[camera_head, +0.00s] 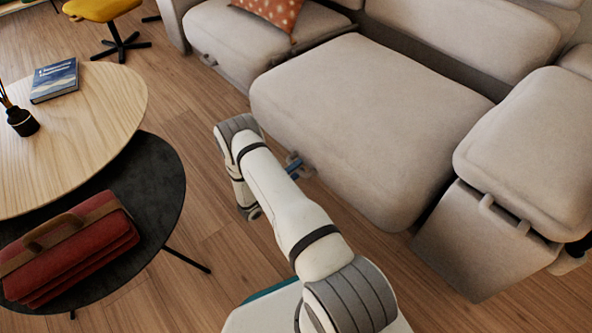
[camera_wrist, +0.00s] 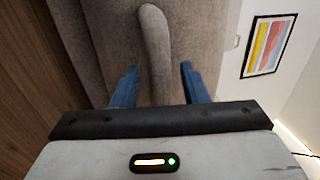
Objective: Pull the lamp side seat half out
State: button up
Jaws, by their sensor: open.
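The grey-beige sofa seat (camera_head: 365,115) nearest my arm juts forward past the seat to its left. No lamp shows in the head view, so I cannot tell from it which seat is on the lamp side. My gripper (camera_head: 294,166), with blue fingers, is at the lower front of this seat, partly hidden by my arm. In the wrist view the fingers are open, one on each side of a rounded upholstered handle (camera_wrist: 154,45). A gap shows beside the handle, and the fingers do not visibly squeeze it.
The left seat (camera_head: 255,40) carries an orange cushion (camera_head: 270,10). An armrest box (camera_head: 490,240) with a padded lid stands right. A round wooden table (camera_head: 90,120) and a lower black table (camera_head: 165,185) with a red bag (camera_head: 75,255) stand left. Floor is clear between tables and sofa.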

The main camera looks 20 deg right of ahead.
jog(key=p+v, duration=0.1)
jog(key=v, duration=0.6)
jog(key=shift+p, duration=0.4)
jog(key=shift+a, duration=0.1)
jog(key=s+d+r+m+g+y+p, duration=0.1)
jog(key=s+r+m+g+y+p, duration=0.15)
jog(key=r+m+p, duration=0.75)
jog(key=s+r+m+g+y+p, duration=0.1)
jog(key=s+r+m+g+y, duration=0.2)
jog(key=r, duration=1.5)
jog(key=s+d+r+m+g+y+p, duration=0.15)
jog(key=r+m+g+p, duration=0.45)
jog(key=r, duration=0.8)
jog(key=s+a+r+m+t+y+p, duration=0.2)
jog(key=s+a+r+m+y+p, duration=0.1)
jog(key=r, duration=0.8)
jog(key=s+a+r+m+t+y+p, duration=0.3)
jog(key=s+r+m+p, duration=0.5)
jog(key=r, duration=0.4)
jog(key=s+a+r+m+t+y+p, duration=0.3)
jog(key=s+r+m+y+p, duration=0.3)
jog(key=r+m, duration=0.3)
notch_tip(320, 180, up, 2)
jog(key=shift+a+r+p, duration=0.2)
jog(key=shift+a+p, duration=0.3)
jog(key=shift+a, duration=0.2)
jog(key=shift+t, duration=0.25)
jog(key=shift+c, duration=0.4)
